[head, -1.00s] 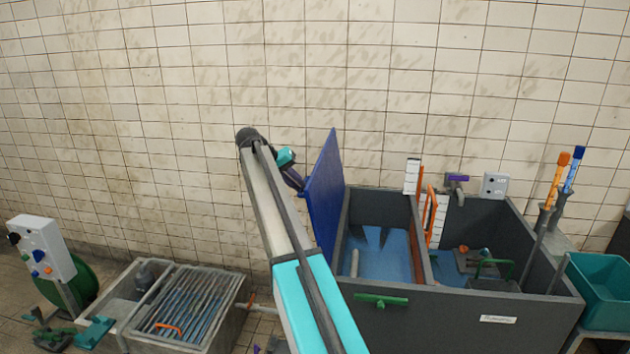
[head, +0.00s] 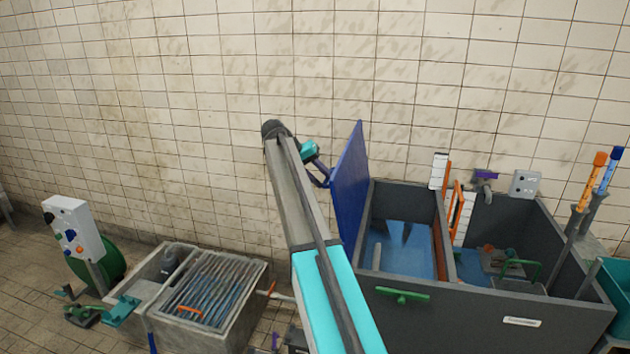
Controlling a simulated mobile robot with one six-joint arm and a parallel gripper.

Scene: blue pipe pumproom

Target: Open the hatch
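The blue hatch panel (head: 351,190) stands steeply upright at the left edge of the dark grey tank (head: 450,318). The tank's left compartment is uncovered and blue water (head: 400,250) shows in it. My arm reaches up from the bottom middle, and its turquoise wrist bends down to the right. My gripper (head: 325,182) is at the left, outer side of the panel, close to its left edge. The fingertips are small and partly hidden by the panel, so I cannot tell whether they touch it or are open.
A concrete basin with a grate (head: 208,290) stands at the lower left, beside a control box (head: 73,228) on a post. An orange-edged divider (head: 443,235) splits the tank. A green handle (head: 402,295) is on its front. The tiled wall (head: 200,120) stands behind everything.

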